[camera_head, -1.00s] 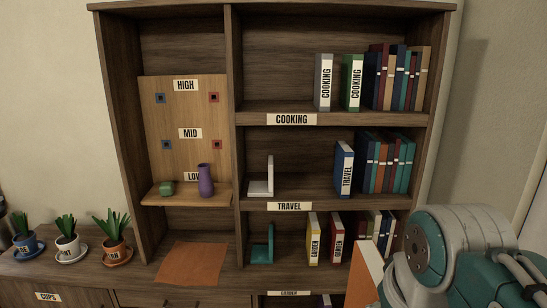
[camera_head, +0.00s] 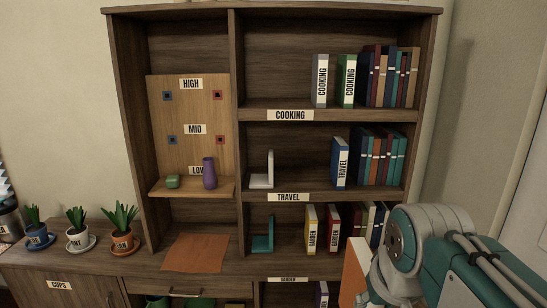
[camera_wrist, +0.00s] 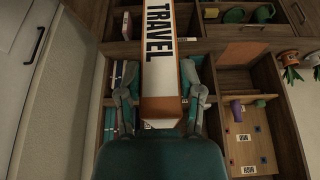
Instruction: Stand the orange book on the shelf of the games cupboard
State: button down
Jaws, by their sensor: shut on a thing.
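My gripper (camera_wrist: 160,102) is shut on the orange book (camera_wrist: 162,106), with one finger on each side of it. In the wrist view the book shows a white label strip reading TRAVEL, which points away from the gripper. In the head view the orange book (camera_head: 353,272) stands out at the lower right, in front of the shelving, partly hidden by my arm. My gripper's fingers are not clear in that view. No label naming a games cupboard is readable in either view.
The bookcase has COOKING (camera_head: 290,115), TRAVEL (camera_head: 288,197) and GARDEN (camera_head: 288,280) shelves with books at their right. A white bookend (camera_head: 262,182) and a teal bookend (camera_head: 264,242) stand at left. Potted plants (camera_head: 77,230) and an orange mat (camera_head: 195,254) lie left.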

aim_at(343, 296)
jog(key=w+f, duration=0.4)
jog(key=w, duration=0.1)
jog(key=w+f, duration=0.2)
jog(key=w, duration=0.1)
jog(key=shift+f, duration=0.2)
jog(key=x, duration=3.1)
jog(key=shift+w, duration=0.35)
jog(key=shift+f, duration=0.1)
